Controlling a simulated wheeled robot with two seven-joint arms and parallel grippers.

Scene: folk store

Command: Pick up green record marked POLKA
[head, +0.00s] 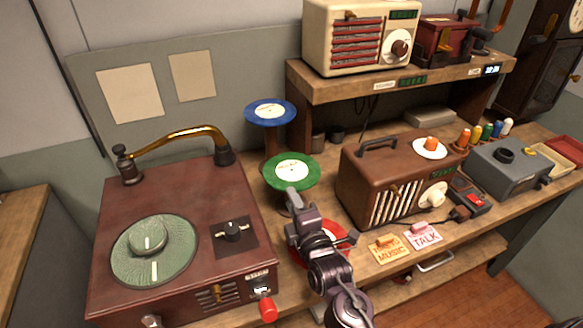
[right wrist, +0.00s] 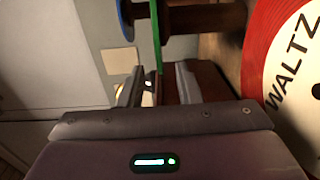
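The green record (head: 291,168) lies flat on a raised stand in the head view. Its white label is too small to read. In the right wrist view the green record (right wrist: 157,28) shows edge-on, in line with the gap between my fingers. My right gripper (head: 291,197) is at the record's near edge in the head view. In the right wrist view my right gripper (right wrist: 160,82) is open, with a finger on each side of the gap. I cannot tell whether the record's edge is between the fingertips. My left gripper is not in view.
A blue record (head: 270,111) sits higher behind. A red record (head: 335,236), marked WALTZ in the wrist view (right wrist: 296,65), lies lower, partly behind my arm. A record player (head: 180,195) stands left, a brown radio (head: 365,190) right. Cards (head: 391,249) lie at the bench front.

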